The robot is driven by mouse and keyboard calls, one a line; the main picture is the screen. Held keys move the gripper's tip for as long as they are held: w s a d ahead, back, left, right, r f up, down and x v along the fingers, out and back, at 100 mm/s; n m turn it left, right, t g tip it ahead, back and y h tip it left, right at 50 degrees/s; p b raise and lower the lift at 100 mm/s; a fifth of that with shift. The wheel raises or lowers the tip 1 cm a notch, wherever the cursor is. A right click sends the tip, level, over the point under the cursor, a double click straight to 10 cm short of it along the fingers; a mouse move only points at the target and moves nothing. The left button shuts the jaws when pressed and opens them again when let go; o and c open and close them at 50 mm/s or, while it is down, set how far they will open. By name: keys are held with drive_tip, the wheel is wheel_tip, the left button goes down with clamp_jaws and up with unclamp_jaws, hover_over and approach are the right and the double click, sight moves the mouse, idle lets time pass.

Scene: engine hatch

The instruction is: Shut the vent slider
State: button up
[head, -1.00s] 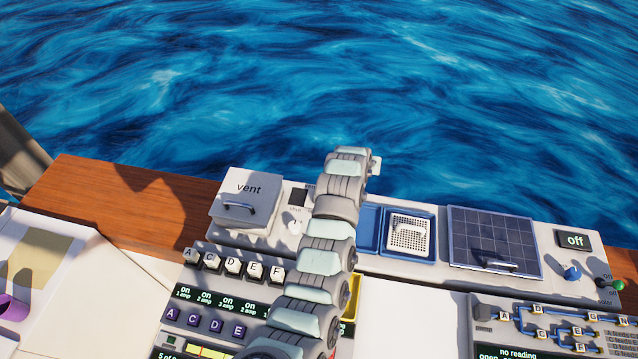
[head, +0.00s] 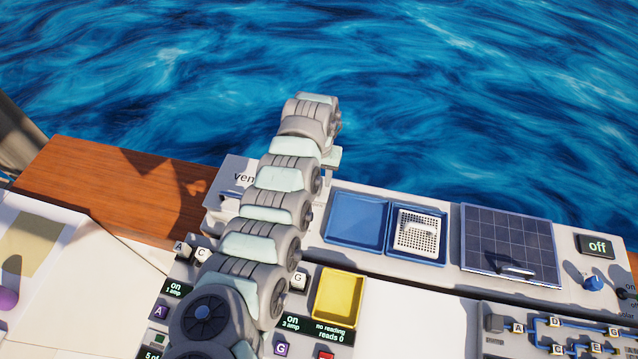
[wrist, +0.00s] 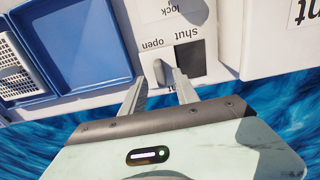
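The vent slider area shows in the wrist view as a white panel with upside-down "Shut" and "open" labels (wrist: 168,38) and a dark square opening (wrist: 190,58) beside them. My gripper (wrist: 159,76) is open, its two fingers apart just over this panel. A small pale piece, perhaps the slider's knob (wrist: 158,70), shows between the fingertips; I cannot tell whether they touch it. In the head view my arm hides the slider and most of my gripper.
The white vent box (head: 235,170) with a handle is partly behind my arm. A blue tray (head: 356,220), a white perforated basket (head: 418,232) and a dark gridded panel (head: 510,240) lie to the right. A yellow tray (head: 339,295) is in front. Water lies beyond.

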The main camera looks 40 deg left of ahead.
sight(319, 188)
drive_tip(key=shift+f, duration=1.8)
drive_tip(key=shift+c, duration=0.2)
clamp_jaws()
